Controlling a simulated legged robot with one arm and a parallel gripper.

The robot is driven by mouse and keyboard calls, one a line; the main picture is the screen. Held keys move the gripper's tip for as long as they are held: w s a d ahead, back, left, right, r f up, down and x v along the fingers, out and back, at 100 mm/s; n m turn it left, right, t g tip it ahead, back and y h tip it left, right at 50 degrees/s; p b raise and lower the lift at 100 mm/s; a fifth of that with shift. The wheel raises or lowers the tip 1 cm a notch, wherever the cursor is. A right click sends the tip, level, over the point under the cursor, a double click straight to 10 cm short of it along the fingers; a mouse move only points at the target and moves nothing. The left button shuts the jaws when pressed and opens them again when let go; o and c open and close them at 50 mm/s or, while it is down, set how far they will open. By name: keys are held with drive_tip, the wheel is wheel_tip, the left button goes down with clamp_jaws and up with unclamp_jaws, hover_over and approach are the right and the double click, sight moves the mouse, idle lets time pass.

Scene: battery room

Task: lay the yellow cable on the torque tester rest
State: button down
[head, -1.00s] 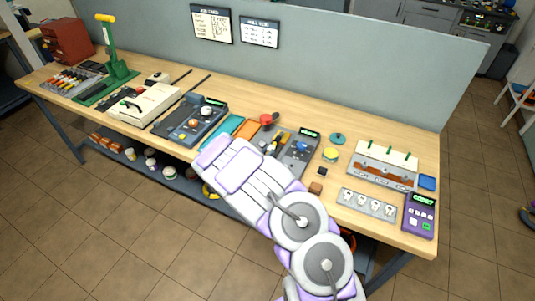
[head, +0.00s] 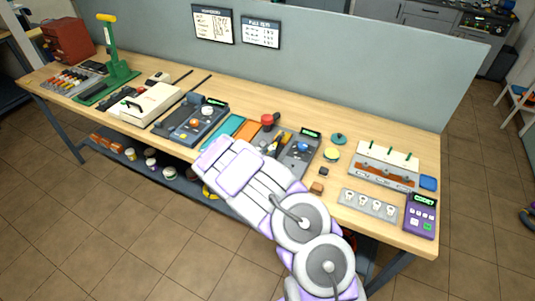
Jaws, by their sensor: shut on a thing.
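My arm (head: 245,175) reaches from the lower right to the bench's front edge. Its forearm hides whatever is at its end, so my gripper and anything in it are out of sight. Behind the forearm is a grey device (head: 299,157) with a green display and a blue knob; I cannot tell whether it is the torque tester. A small yellow and dark piece (head: 273,145) shows on it, too small to identify. Another yellow thing (head: 210,191) shows below the forearm, near the lower shelf; I cannot tell whether it is the yellow cable.
A red knob (head: 268,120) and orange and teal trays (head: 224,128) lie near the forearm. A blue-grey tester (head: 190,121) stands to the left. A purple meter (head: 421,213) and a grey strip of sockets (head: 369,205) are at the right. Bare wood (head: 300,112) lies behind.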

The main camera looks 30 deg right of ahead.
drive_tip(key=shift+d+f, duration=0.3)
drive_tip(key=shift+a+f, duration=0.1)
drive_tip(key=shift+f, duration=0.1)
drive_tip(key=c, duration=0.8)
unclamp_jaws()
drive_tip(key=shift+c, duration=0.2)
drive_tip(key=shift+a, duration=0.1)
drive_tip(key=p+v, duration=0.2)
drive_tip(key=v, duration=1.5)
drive_tip(key=shift+a, duration=0.2)
